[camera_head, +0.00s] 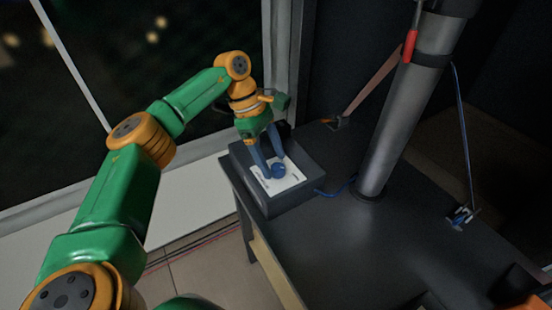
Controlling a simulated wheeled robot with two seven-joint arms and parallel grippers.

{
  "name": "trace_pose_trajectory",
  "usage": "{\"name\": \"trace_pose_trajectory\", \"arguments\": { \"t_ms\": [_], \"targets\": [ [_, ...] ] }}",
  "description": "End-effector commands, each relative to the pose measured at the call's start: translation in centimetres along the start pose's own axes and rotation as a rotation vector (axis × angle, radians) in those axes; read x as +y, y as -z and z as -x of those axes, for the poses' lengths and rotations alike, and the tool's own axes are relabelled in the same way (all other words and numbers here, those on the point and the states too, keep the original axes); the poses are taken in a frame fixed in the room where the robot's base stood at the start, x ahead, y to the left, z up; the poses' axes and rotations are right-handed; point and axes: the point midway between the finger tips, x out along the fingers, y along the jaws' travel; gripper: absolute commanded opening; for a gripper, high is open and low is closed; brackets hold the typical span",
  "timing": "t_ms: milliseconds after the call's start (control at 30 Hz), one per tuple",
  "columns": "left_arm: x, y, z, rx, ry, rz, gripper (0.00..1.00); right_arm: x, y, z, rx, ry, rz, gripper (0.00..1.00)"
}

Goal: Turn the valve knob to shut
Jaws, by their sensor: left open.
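The blue valve knob (279,171) sits on a white plate (291,182) on top of a dark box (310,164). The box stands at the left corner of a dark table. My left gripper (271,172) comes down from above with its blue fingers at the knob. It is open, and its fingers overlap the knob in the picture. I cannot tell whether they touch it. The markings on the plate are too small to read, and the knob's turn position is unclear. My right gripper does not show.
A thick grey metal column (400,120) rises from the dark table (350,240) right of the box. A blue cable (338,192) runs from the box toward the column base. A window lies behind on the left. The table's middle front is clear.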

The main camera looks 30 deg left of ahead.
Motion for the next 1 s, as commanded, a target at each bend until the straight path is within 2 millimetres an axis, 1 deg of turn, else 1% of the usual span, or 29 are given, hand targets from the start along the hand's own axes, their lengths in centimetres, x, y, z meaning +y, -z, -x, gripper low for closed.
{"name": "trace_pose_trajectory", "arguments": {
  "t_ms": [33,133,333,367,400,467,500,567,600,633,867,1000],
  "targets": [
    [0.0,0.0,-0.6,0.000,0.002,0.000,0.74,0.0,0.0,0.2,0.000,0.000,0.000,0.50],
    [0.0,-0.1,-1.3,-0.001,0.000,0.000,0.74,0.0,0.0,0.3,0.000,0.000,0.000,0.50],
    [0.0,0.0,-1.5,-0.002,-0.001,0.001,0.74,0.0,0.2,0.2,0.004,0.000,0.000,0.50],
    [0.0,-0.1,-1.5,-0.002,-0.001,0.001,0.71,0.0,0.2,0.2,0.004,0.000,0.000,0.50],
    [0.0,-0.1,-1.5,-0.002,-0.001,0.001,0.60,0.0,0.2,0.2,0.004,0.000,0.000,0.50],
    [0.0,-0.1,-1.5,-0.002,-0.001,0.001,0.44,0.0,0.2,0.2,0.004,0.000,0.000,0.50],
    [0.0,-0.1,-1.5,-0.002,-0.001,0.001,0.33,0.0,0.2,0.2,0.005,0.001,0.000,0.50],
    [0.0,-0.1,-1.5,-0.002,-0.001,0.001,0.17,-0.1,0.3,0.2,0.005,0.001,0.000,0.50],
    [0.0,-0.1,-1.5,-0.002,-0.001,0.001,0.06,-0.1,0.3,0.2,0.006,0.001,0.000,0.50],
    [0.0,-0.1,-1.5,-0.002,0.000,0.001,0.00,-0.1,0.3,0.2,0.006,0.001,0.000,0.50],
    [0.0,0.0,-1.5,-0.002,-0.005,0.014,0.00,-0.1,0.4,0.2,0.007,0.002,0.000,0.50],
    [-0.1,0.0,-1.6,-0.005,-0.023,0.056,0.00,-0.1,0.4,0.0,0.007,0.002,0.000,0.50]
  ]
}}
